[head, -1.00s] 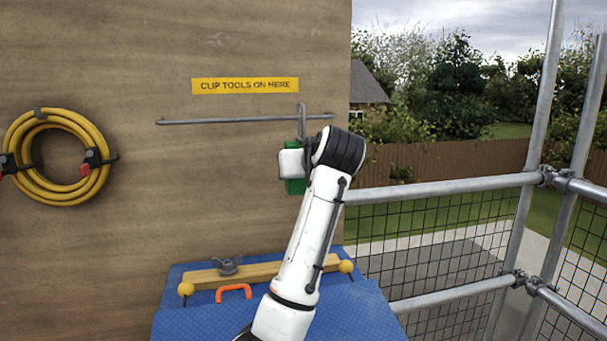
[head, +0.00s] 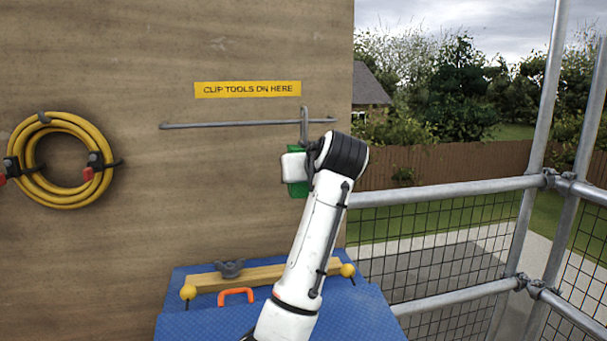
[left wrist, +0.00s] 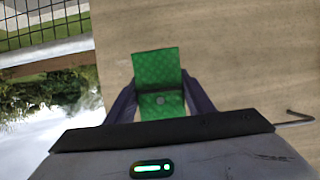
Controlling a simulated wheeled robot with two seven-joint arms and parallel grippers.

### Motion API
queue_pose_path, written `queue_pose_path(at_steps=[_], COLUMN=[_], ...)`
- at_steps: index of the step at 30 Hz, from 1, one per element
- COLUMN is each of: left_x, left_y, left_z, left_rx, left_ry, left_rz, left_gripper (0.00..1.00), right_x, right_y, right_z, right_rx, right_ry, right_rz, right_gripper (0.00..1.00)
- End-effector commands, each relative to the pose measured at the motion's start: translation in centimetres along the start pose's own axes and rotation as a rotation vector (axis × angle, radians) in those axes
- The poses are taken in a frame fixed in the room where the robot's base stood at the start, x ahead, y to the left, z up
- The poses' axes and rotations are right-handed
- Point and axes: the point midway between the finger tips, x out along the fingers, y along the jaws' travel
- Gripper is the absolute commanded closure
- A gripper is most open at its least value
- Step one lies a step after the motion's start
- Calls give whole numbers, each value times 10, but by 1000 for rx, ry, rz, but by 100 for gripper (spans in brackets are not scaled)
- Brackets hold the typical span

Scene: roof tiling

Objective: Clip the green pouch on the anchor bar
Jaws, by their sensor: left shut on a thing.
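The green pouch (head: 298,188) is in front of the board, just below the right part of the grey anchor bar (head: 230,124). A grey clip loop (head: 304,112) stands above the pouch and crosses the bar's line; I cannot tell whether it is around the bar or in front of it. My left gripper (head: 293,167) is shut on the pouch, partly hidden by its own wrist. In the left wrist view the pouch (left wrist: 157,68) sits between the two dark fingers (left wrist: 160,101). A bent grey rod end (left wrist: 295,118) shows at the right there. My right gripper is out of view.
A yellow sign (head: 248,89) is above the bar. A coiled yellow hose (head: 60,197) hangs at the left. A blue box (head: 195,322) with a wooden strip (head: 255,277) is below my arm. Scaffold rails (head: 450,190) with mesh stand at the right.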

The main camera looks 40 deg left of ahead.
Motion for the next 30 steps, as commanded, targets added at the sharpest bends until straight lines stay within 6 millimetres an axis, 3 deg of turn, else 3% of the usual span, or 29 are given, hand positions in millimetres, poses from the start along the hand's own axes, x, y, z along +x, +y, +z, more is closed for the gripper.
queue_pose_path(at_steps=[30], left_x=[15], left_y=[-1], left_z=[-8], left_rx=[-1], left_ry=[4], left_rz=[-1], left_gripper=[86], right_x=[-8], right_y=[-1], right_z=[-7], right_rx=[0], right_ry=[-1], right_rz=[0], right_gripper=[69])
